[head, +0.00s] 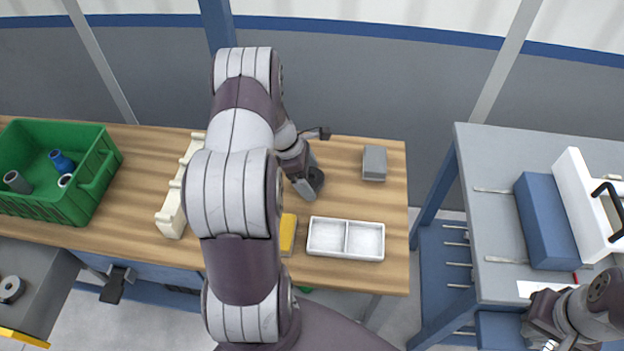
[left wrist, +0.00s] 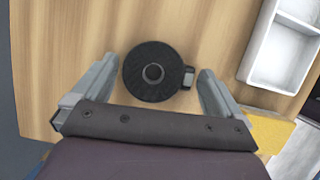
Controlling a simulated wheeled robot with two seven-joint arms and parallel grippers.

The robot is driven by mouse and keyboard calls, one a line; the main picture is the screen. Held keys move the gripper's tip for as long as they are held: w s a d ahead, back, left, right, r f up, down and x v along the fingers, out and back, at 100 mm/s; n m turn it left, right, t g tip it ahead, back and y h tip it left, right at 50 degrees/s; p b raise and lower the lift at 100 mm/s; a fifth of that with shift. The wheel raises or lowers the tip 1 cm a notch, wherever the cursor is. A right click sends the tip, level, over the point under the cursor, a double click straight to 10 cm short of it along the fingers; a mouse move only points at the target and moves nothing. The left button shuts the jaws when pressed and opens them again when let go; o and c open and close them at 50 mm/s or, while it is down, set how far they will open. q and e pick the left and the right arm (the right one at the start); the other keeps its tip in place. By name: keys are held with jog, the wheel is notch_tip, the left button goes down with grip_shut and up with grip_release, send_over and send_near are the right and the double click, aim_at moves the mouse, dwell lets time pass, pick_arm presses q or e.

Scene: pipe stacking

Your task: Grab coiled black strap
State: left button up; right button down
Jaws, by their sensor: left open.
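The coiled black strap (head: 317,181) lies flat on the wooden table, partly hidden by my left gripper in the head view. The left wrist view shows it as a dark round coil (left wrist: 137,87) with a hub in the middle and a small buckle-like end on its right side. My left gripper (head: 312,162) is open above the coil. In the left wrist view its two fingers stand on either side of the coil, with gaps, so it holds nothing. My right gripper (head: 546,341) is at the bottom right edge, partly cut off; its jaws are unclear.
A white two-compartment tray (head: 346,256) and a yellow block (head: 288,232) lie nearer the front edge. A grey box (head: 374,163) stands to the right. A cream rack (head: 172,215) and a green crate (head: 88,192) with pipes are at left. A blue case (head: 546,222) sits on the right table.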

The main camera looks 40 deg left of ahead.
pick_arm(q)
jog(key=shift+a+f, duration=0.1)
jog(key=shift+f, duration=0.2)
jog(key=c, duration=0.9)
jog(key=shift+r, duration=0.15)
